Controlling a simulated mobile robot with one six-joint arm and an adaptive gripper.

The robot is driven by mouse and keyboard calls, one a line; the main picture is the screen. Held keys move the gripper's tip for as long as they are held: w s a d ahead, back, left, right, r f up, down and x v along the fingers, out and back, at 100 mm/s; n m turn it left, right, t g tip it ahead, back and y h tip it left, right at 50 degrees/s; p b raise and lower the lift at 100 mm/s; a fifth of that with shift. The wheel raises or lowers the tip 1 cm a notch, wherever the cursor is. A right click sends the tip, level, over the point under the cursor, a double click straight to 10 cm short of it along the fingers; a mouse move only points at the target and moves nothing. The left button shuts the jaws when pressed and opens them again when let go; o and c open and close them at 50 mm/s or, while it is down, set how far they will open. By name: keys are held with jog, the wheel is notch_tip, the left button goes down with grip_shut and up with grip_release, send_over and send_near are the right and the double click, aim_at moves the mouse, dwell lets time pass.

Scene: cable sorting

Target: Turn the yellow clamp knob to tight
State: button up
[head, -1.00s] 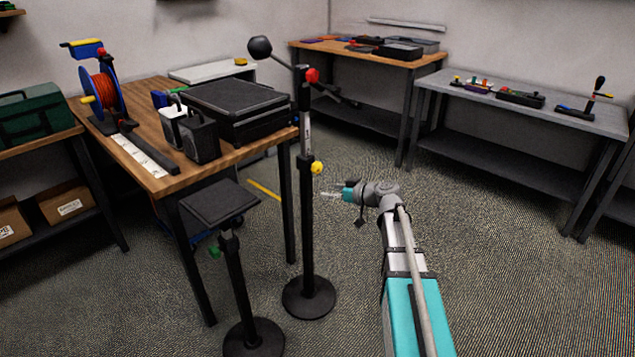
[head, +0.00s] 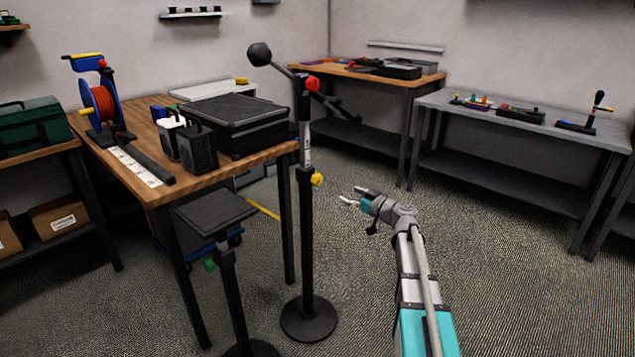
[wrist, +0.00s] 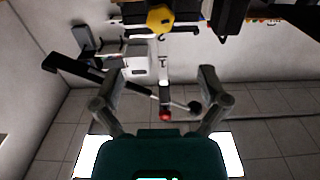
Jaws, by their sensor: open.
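The yellow clamp knob (head: 317,180) sits on the black upright stand (head: 306,238), partway up the pole, facing right. In the wrist view the yellow knob (wrist: 160,18) is near the top edge, beyond the fingertips. My gripper (head: 350,195) is to the right of the knob in the head view, apart from it, with fingers spread and nothing between them. In the wrist view my gripper's fingers (wrist: 160,85) stand wide apart. Any tight or loose marking on the knob is too small to read.
A red knob (head: 312,83) joins the boom with a black ball end (head: 259,54) atop the stand. A shorter stand with a flat black top (head: 214,211) is left of it. A wooden table (head: 168,187) stands behind. Open carpet lies right of the stand.

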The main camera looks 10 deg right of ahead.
aim_at(320, 181)
jog(key=x, duration=1.3)
jog(key=shift+w+a, duration=0.25)
jog(key=shift+w, duration=0.05)
jog(key=c, duration=1.1)
jog(key=shift+c, duration=0.2)
